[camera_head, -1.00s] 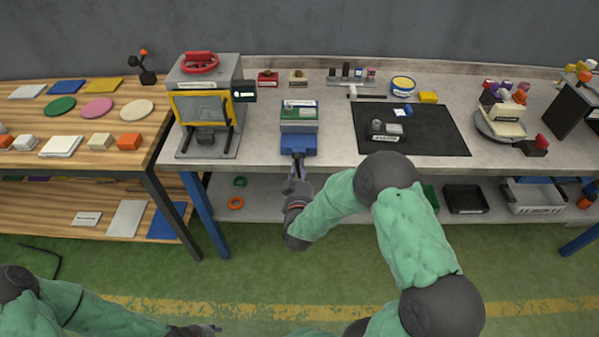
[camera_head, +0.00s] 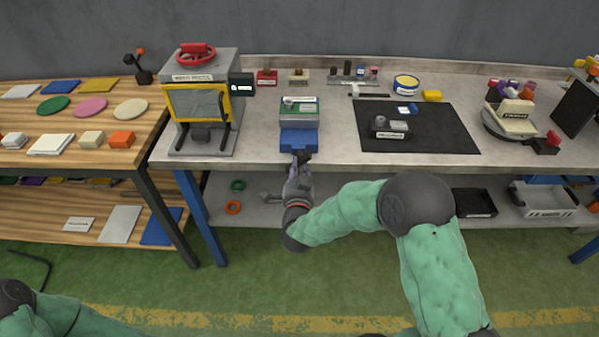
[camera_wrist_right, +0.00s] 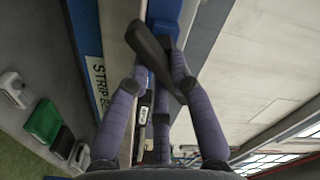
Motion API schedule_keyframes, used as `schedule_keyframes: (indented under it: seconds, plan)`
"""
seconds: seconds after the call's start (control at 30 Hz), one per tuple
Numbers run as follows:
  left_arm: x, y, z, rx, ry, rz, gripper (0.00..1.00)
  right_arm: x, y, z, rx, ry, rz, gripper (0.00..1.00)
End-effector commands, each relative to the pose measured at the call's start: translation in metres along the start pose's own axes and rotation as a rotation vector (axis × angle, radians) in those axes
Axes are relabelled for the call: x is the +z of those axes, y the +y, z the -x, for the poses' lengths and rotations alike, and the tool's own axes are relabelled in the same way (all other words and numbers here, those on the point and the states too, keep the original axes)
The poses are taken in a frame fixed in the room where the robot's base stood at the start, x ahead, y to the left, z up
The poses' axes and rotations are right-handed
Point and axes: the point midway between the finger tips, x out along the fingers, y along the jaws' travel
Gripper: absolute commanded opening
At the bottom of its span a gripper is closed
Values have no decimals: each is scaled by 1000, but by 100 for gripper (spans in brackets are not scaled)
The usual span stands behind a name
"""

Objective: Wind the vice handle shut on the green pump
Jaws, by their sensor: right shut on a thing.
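The blue vice (camera_head: 299,141) stands at the bench's front edge. A grey block with a green top, seemingly the green pump (camera_head: 302,101), sits at the vice; its exact seating between the jaws is unclear. My right gripper (camera_head: 300,164) is just in front of the vice, below the bench edge. In the right wrist view, my right gripper (camera_wrist_right: 155,80) is shut on the dark bar of the vice handle (camera_wrist_right: 150,48), which lies slanted across the fingers. The blue vice body (camera_wrist_right: 165,12) shows behind it. My left gripper is out of view.
A press with a yellow-framed window (camera_head: 200,103) stands left of the vice. A black mat (camera_head: 445,130) with a grey part (camera_head: 391,127) lies to the right. The lower shelf (camera_head: 345,212) runs under the bench. Bare bench lies on both sides of the vice.

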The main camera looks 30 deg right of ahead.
Motion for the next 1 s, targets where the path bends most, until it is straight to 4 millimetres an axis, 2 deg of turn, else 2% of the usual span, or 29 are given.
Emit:
schedule_keyframes:
  seconds: [0.1,0.3,1.0]
  plan:
    - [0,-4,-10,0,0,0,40,3,2,0,0,-2,-111,0]
    - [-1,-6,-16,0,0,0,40,3,2,0,2,-2,-301,0]
    - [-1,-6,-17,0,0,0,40,5,-1,1,4,-3,-963,0]
